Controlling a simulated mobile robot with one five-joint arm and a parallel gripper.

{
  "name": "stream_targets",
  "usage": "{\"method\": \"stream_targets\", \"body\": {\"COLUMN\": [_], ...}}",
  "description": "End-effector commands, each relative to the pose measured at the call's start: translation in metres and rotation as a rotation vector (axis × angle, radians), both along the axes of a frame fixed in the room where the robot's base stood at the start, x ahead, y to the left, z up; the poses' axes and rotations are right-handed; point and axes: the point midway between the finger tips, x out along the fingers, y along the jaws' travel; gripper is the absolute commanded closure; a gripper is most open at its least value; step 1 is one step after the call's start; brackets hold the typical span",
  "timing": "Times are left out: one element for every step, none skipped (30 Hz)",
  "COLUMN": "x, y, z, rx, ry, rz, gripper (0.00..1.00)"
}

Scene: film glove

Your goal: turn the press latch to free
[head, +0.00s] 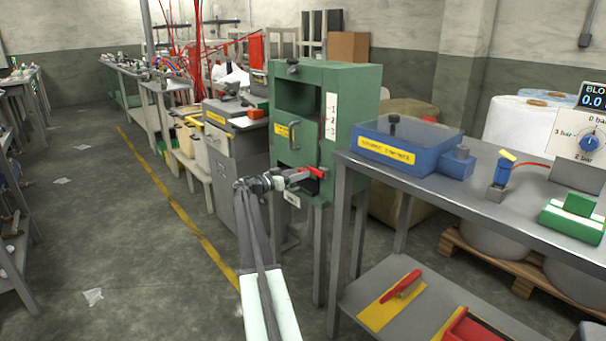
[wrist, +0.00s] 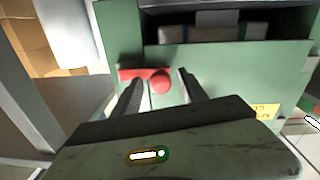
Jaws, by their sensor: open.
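The green press (head: 361,108) stands in the middle of the head view, with an open slot in its upper front. Its red latch (head: 316,171) is low on the front. In the wrist view the latch is a short red bar (wrist: 130,73) with a round red knob (wrist: 160,83) at one end. My gripper (head: 300,178) is at the latch. In the wrist view my gripper (wrist: 161,77) is open, with one finger on each side of the knob. I cannot tell whether either finger touches it.
A steel table (head: 480,197) with a blue box (head: 400,150) stands close to the right of the press. A grey cabinet (head: 236,160) stands to its left. The press has a yellow-labelled handle (head: 294,134) above the latch. The floor (head: 130,250) at left is mostly clear.

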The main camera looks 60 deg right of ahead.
Motion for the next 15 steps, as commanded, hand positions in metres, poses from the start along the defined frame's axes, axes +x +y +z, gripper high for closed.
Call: {"method": "stream_targets", "body": {"x": [-0.002, -0.004, -0.005, -0.006, -0.007, -0.007, -0.007, -0.007, -0.007, -0.007, -0.007, -0.007, -0.008, -0.008, -0.008], "y": [-0.009, -0.013, -0.016, -0.018, -0.019, -0.02, -0.02, -0.019, -0.019, -0.019, -0.019, -0.019, -0.019, -0.019, -0.019], "z": [0.0, 0.0, 0.0, 0.0, 0.0, 0.0, 0.0, 0.0, 0.0, 0.0, 0.0, 0.0, 0.0, 0.0, 0.0], "rx": [0.0, 0.0, 0.0, 0.0, 0.0, 0.0, 0.0, 0.0, 0.0, 0.001, 0.001, 0.001, 0.001, 0.001, 0.001], "ry": [0.0, 0.0, 0.0, 0.0, 0.0, 0.0, 0.0, 0.0, 0.0, 0.0, 0.0, 0.0, 0.0, 0.0, 0.0], "rz": [-0.001, 0.0, 0.0, 0.0, 0.0, 0.001, 0.001, 0.001, 0.001, 0.001, 0.0, 0.0, 0.0, 0.0, 0.0], "gripper": [0.5, 0.5, 0.5, 0.5, 0.5, 0.5, 0.5, 0.5, 0.5, 0.5, 0.5, 0.61, 0.69, 0.77, 0.89]}}
